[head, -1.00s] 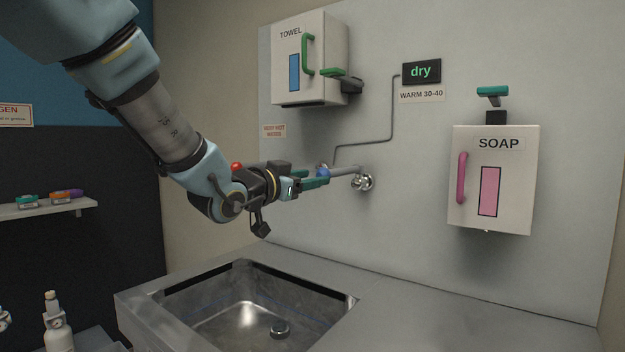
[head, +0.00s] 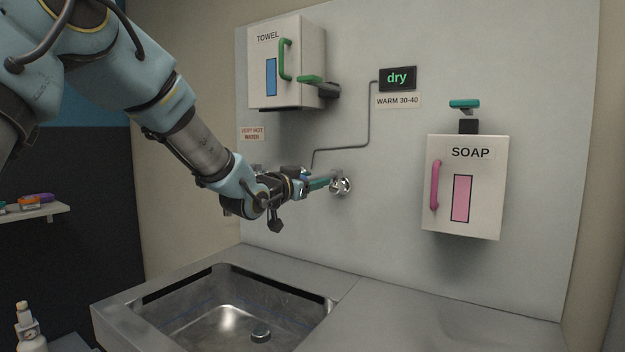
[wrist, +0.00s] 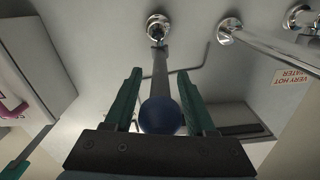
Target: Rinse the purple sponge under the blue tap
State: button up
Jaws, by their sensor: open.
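The blue tap knob (wrist: 160,116) sits between the two teal fingers of my open gripper (wrist: 159,76) in the wrist view, near the palm. I cannot tell whether the fingers touch it. In the head view my gripper (head: 320,184) is at the tap's wall fitting (head: 341,185), and the blue knob is hidden behind it. The purple sponge (head: 46,197) appears to be the small purple item on the shelf at the far left, partly behind an orange one.
The steel sink (head: 215,315) is below the tap. The shelf (head: 35,213) also holds orange and teal items. A towel box (head: 295,80), a soap box (head: 465,215) and a screen reading "dry" (head: 397,78) are on the wall. A "very hot water" label (wrist: 292,79) is near another pipe.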

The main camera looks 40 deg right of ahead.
jog(key=shift+c, duration=0.3)
grip_shut()
dwell(1.0)
